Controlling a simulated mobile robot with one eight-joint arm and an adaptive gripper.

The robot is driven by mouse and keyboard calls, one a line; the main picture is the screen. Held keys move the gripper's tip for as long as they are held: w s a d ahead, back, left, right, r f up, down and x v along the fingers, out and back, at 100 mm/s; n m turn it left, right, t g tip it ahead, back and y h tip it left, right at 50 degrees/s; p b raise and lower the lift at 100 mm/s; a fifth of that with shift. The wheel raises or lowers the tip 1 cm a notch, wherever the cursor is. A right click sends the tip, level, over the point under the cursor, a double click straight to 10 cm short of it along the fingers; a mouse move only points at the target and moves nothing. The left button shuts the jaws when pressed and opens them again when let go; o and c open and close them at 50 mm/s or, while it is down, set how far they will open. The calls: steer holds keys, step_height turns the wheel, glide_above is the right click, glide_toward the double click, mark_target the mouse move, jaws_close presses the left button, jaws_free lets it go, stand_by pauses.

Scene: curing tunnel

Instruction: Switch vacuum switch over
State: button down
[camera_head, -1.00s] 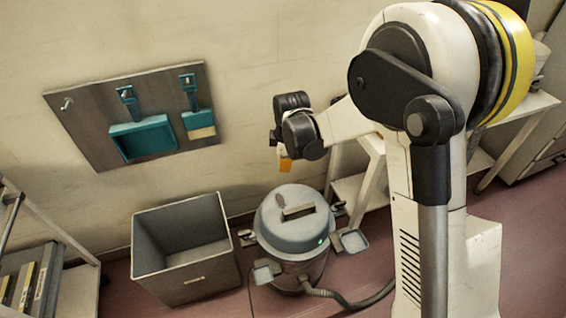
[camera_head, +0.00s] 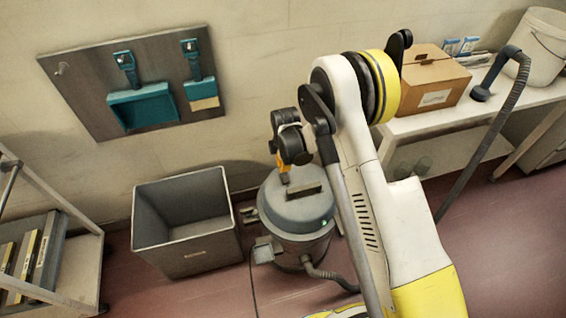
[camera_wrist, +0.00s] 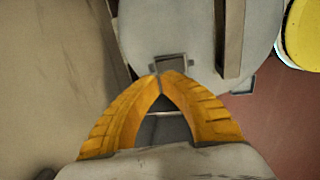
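The vacuum is a grey drum with a domed lid (camera_head: 312,208), standing on the floor right of the grey bin. A raised bar handle (camera_head: 304,190) crosses the lid, and a small green light (camera_head: 325,223) shows on its front right side. My gripper (camera_head: 285,182) points down over the lid, just left of the handle. In the wrist view, its orange fingers (camera_wrist: 161,77) meet at their tips with nothing visible between them. Just beyond the tips is a small square-framed part, likely the switch (camera_wrist: 183,61); contact and its position cannot be told.
The handle (camera_wrist: 232,38) stands close right of my fingertips. An open grey bin (camera_head: 190,258) is left of the vacuum. A wall board (camera_head: 85,85) carries a teal dustpan and brush. A bench (camera_head: 430,122) with a cardboard box (camera_head: 436,78) stands right.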

mark_target(282, 174)
steer(key=f, duration=0.1)
steer(key=f+b, duration=0.1)
steer(key=f, duration=0.1)
steer(key=shift+w+f, duration=0.2)
steer(key=shift+f, duration=0.05)
steer(key=shift+w+a+f, duration=0.1)
steer(key=shift+w+f, duration=0.1)
steer(key=shift+f, duration=0.4)
steer(key=shift+r, duration=0.1)
step_height(282, 174, up, 15)
steer(key=w+p, duration=0.1)
steer(key=p, duration=0.5)
steer(key=shift+w+a, duration=0.25)
steer(key=shift+w, duration=0.15)
